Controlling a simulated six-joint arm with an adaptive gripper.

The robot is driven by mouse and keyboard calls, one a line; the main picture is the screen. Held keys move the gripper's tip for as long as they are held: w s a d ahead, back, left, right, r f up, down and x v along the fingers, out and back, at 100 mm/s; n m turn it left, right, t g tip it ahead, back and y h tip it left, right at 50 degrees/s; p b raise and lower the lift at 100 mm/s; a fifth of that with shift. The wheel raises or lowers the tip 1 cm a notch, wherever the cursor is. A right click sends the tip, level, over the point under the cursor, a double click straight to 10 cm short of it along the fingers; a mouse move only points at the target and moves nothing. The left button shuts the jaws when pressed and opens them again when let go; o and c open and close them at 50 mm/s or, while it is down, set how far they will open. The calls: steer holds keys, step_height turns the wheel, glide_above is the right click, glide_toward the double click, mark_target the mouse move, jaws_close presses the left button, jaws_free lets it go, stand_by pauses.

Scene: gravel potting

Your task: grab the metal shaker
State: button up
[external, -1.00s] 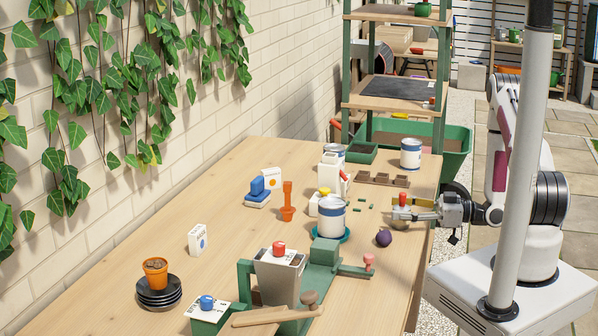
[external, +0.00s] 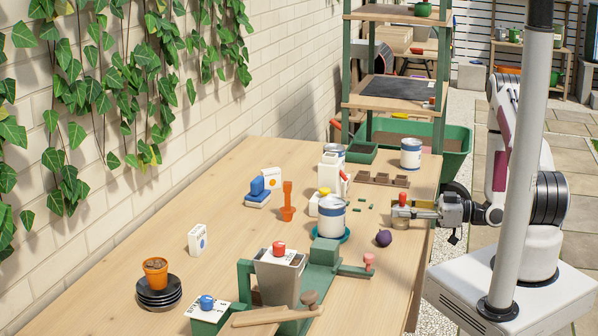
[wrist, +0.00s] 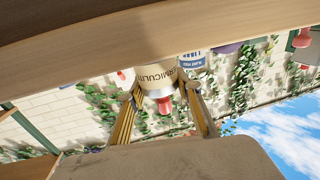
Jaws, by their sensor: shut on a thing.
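The metal shaker (external: 400,223) stands upright near the right edge of the wooden table, with a red knob on top. In the wrist view it appears upside down as a metal cylinder (wrist: 158,76) with a tan label reading roughly "VERMICULITE" and the red knob pointing down. My gripper (external: 410,212) reaches in from the right at the table's edge. In the wrist view its two yellowish fingers (wrist: 164,92) lie on either side of the shaker and are shut on it. The finger contact is partly hidden in the external view.
A dark purple ball (external: 384,238) lies just left of the shaker. A white-and-blue can (external: 331,218) stands farther left on a teal saucer. A brown seed tray (external: 382,179) and another can (external: 411,153) are behind. A green press (external: 322,262) stands in front.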

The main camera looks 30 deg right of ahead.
steer(key=shift+r, duration=0.2)
steer(key=shift+r, duration=4.8)
